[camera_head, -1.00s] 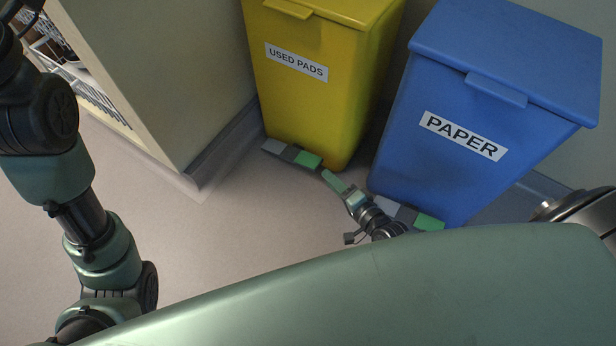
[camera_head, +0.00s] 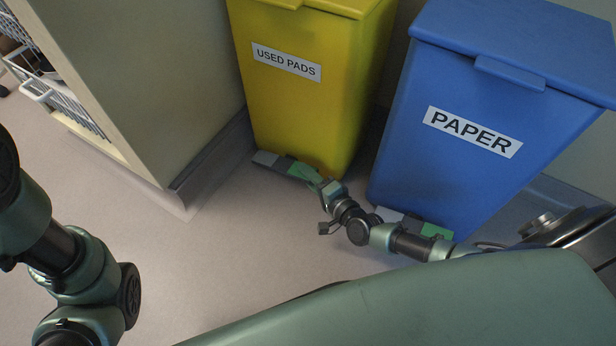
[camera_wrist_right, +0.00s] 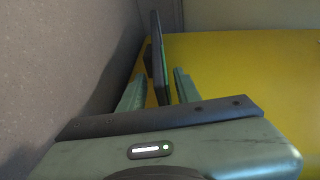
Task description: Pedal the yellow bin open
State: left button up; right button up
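The yellow bin (camera_head: 310,105), labelled USED PADS, stands in the head view's upper middle. Its lid (camera_head: 345,6) is partly cut off by the top edge; the visible part looks shut. A grey and green pedal (camera_head: 266,159) sticks out at its foot. My right gripper (camera_head: 312,180) is low, at the pedal's green right end. In the right wrist view its two fingers (camera_wrist_right: 160,90) are apart, with the pedal's thin dark and green plate (camera_wrist_right: 160,62) between or just beyond them. I cannot tell whether they touch it. My left gripper is outside the frames.
A blue bin (camera_head: 480,120) labelled PAPER stands close on the right, with its own pedal (camera_head: 436,230) behind my right forearm. A cream cabinet or wall end (camera_head: 150,90) stands left of the yellow bin. The floor (camera_head: 220,250) in front is clear.

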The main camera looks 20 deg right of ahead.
grip_shut()
dwell(1.4)
